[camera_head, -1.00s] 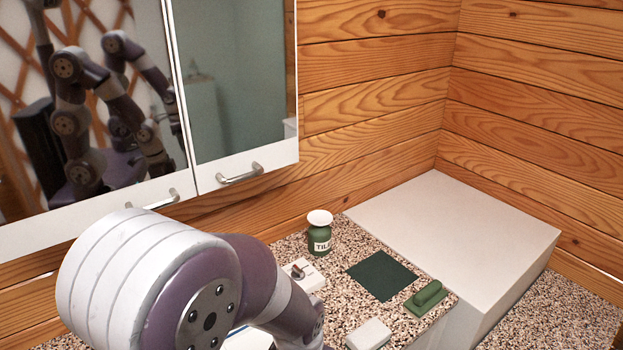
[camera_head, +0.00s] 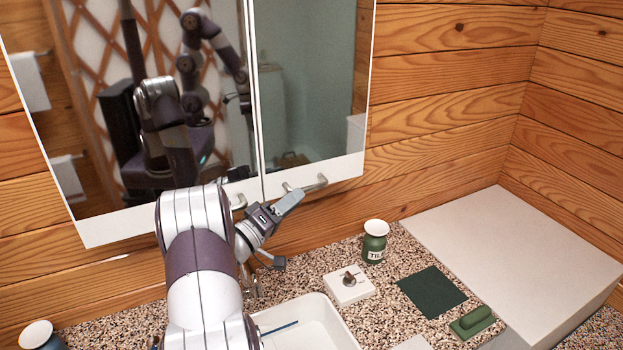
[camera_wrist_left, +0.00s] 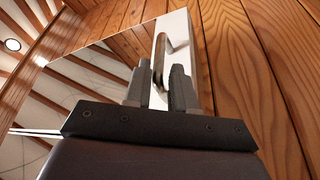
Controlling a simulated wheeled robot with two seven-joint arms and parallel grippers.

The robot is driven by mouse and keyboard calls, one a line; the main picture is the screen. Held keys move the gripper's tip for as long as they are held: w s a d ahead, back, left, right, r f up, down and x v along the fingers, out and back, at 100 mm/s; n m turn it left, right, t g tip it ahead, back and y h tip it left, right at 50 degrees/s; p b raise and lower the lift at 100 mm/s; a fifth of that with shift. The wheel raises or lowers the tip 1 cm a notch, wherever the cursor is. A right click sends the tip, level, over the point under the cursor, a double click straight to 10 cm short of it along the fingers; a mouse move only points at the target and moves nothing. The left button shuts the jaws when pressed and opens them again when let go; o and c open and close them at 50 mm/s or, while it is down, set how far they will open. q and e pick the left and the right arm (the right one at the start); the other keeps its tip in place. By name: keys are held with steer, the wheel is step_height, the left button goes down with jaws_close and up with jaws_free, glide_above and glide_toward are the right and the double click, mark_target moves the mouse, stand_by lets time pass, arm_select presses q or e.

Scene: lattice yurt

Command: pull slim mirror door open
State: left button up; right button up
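The slim mirror door (camera_head: 310,85) is the narrow right-hand panel of the wall cabinet, with a white lower rail. It looks closed, flush with the wide mirror door (camera_head: 150,110). Its metal bar handle (camera_head: 306,184) is on the lower rail and also shows in the left wrist view (camera_wrist_left: 159,60). My left gripper (camera_head: 288,203) is at the handle, just below the rail. In the left wrist view its fingers (camera_wrist_left: 159,88) are apart, with the handle's bar showing between them; I cannot tell whether they touch it. My right gripper is not in view.
A large white box (camera_head: 520,235) stands right. The space before the slim door's right part looks clear.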

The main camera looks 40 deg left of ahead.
mark_target(308, 187)
arm_select(q)
steer(key=p+x, duration=0.1)
steer(key=x, duration=0.4)
steer(key=shift+w+r, duration=0.15)
steer(key=shift+r, duration=0.1)
steer(key=shift+w+d, duration=0.15)
steer(key=shift+w, duration=0.4)
jaws_close()
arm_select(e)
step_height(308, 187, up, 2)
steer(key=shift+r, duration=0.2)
arm_select(q)
steer(key=shift+f, duration=0.1)
